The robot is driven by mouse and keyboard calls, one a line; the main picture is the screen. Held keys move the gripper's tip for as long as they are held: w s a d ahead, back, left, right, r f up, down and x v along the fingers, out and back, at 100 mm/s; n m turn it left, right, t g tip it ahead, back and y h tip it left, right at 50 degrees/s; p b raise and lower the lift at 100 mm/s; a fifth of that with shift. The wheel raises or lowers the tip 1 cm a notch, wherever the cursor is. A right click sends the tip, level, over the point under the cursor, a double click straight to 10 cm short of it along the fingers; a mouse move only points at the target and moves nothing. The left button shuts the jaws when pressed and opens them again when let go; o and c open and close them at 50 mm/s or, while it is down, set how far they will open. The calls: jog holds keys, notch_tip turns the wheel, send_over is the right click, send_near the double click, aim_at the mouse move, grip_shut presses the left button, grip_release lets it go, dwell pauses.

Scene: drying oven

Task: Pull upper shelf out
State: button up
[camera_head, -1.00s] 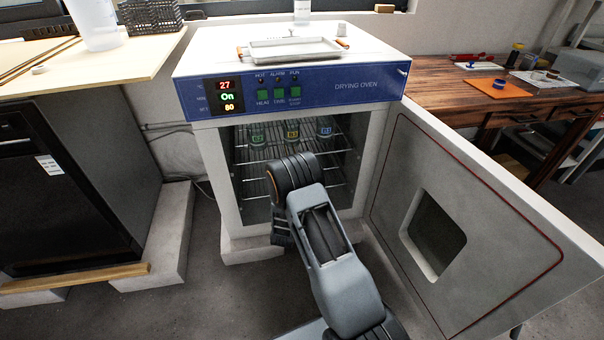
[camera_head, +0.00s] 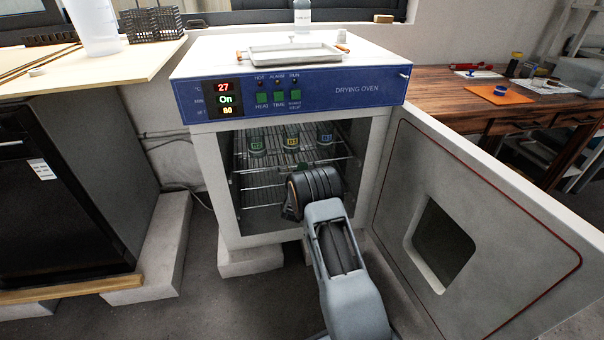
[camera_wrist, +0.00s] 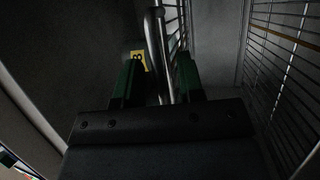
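The drying oven (camera_head: 290,95) stands open. Its upper wire shelf (camera_head: 268,163) is inside and carries beakers with coloured labels, a green one (camera_head: 256,143), a yellow one (camera_head: 291,141) and a blue one (camera_head: 325,138). My arm reaches the oven opening and hides most of my gripper in the head view. In the wrist view, the two green fingers of my gripper (camera_wrist: 158,78) are apart, with a bent metal rod (camera_wrist: 155,45) between them. The rod looks like part of a shelf; I cannot tell whether the fingers touch it. A yellow label (camera_wrist: 137,58) shows behind the left finger.
The oven door (camera_head: 470,230) is swung wide open to the right of my arm. A lower wire rack (camera_head: 262,196) lies below the upper shelf. A metal tray (camera_head: 295,53) rests on the oven top. A wooden table (camera_head: 440,85) is at the right.

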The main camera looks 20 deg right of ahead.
jog(key=shift+w+d, duration=0.1)
jog(key=shift+w, duration=0.1)
jog(key=shift+c, duration=0.4)
grip_shut()
